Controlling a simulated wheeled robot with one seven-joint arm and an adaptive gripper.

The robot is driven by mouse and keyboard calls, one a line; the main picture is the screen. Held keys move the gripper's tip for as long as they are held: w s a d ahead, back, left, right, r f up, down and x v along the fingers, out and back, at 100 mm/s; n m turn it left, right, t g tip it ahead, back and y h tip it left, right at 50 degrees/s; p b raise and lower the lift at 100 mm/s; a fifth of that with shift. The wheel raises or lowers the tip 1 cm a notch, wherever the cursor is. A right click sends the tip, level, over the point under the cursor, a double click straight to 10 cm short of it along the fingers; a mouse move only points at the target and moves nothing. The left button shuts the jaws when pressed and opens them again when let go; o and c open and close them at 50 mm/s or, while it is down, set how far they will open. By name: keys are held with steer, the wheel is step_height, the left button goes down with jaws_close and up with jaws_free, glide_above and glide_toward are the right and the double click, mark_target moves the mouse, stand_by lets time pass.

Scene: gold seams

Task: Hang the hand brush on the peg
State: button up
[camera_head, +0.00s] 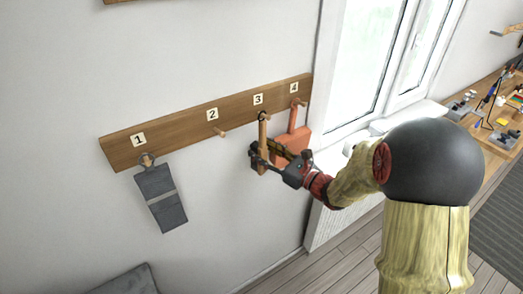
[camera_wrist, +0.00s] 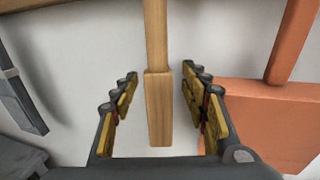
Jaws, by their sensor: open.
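The wooden hand brush (camera_head: 263,132) hangs upright below the number 3 on the wall board, with a dark loop at its top where the peg is. The peg itself is mostly hidden. In the wrist view the brush (camera_wrist: 158,108) shows a narrow handle above a wider block; I see no bristles. My gripper (camera_head: 259,157) is at the brush's lower part and hides some of it. In the wrist view my gripper (camera_wrist: 159,76) is open, one finger on each side of the brush, with a gap on both sides.
The wooden board (camera_head: 180,125) carries numbered pegs. A grey item (camera_head: 162,198) hangs at 1, and peg 2 (camera_head: 220,132) is bare. An orange pan-like item (camera_head: 292,138) hangs at 4, close to my gripper's right. A window and a cluttered workbench (camera_head: 487,100) are at right.

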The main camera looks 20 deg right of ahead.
steer(key=v, duration=1.1)
steer(key=shift+s, duration=0.2)
steer(key=s+a+f+n+g+h, duration=0.1)
steer(key=s+a+f+n+g, duration=0.4)
steer(key=s+n, duration=0.35)
steer(key=s+a+f+n+g, duration=0.3)
steer(key=s+f+n+g, duration=0.1)
steer(key=s+n+g, duration=0.4)
steer(key=s+d+r+n+h, duration=0.3)
steer(key=s+d+n+h, duration=0.2)
steer(key=s+n+h, duration=0.25)
step_height(320, 180, up, 11)
steer(key=a+n+t+h, duration=0.1)
steer(key=a+n+t, duration=0.1)
steer(key=n, duration=0.3)
steer(key=shift+w+t, duration=0.25)
steer(key=shift+t, duration=0.55)
